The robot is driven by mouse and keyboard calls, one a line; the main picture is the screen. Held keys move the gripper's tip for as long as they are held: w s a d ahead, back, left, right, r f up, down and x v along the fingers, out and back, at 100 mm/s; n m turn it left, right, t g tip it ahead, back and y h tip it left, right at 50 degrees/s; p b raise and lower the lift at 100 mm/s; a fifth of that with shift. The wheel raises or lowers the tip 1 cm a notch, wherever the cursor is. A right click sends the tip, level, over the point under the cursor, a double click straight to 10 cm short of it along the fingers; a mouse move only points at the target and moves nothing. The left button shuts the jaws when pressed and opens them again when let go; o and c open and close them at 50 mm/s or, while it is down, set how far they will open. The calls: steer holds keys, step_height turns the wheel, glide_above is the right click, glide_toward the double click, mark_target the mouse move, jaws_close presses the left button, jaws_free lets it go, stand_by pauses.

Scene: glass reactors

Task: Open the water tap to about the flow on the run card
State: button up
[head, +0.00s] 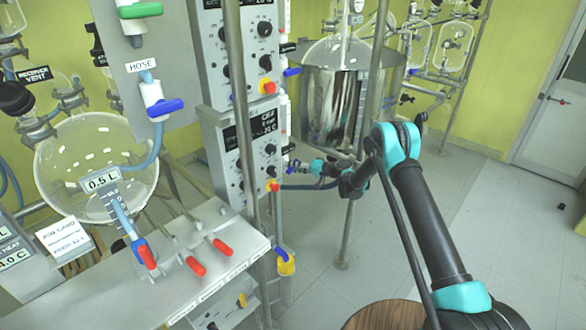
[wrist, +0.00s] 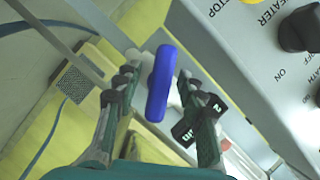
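A blue tap handle (wrist: 162,84) stands lengthwise between the two fingers of my gripper (wrist: 159,73) in the wrist view. The fingers are apart, one on each side of the handle. A gap shows on the left; the right finger is very close, and I cannot tell whether it touches. In the head view my gripper (head: 307,168) reaches left to the side of the lower control box (head: 238,150), at a small blue handle (head: 291,165). A job card (head: 64,240) stands at the left; its small print is not readable.
A HOSE tap (head: 160,104) with a blue handle is on the upper left panel. A glass vessel (head: 95,165) is below it. Metal posts (head: 243,120) stand close to my gripper. A steel vessel (head: 335,105) is behind. The floor (head: 400,240) at right is clear.

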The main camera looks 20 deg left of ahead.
steer(key=v, duration=1.2)
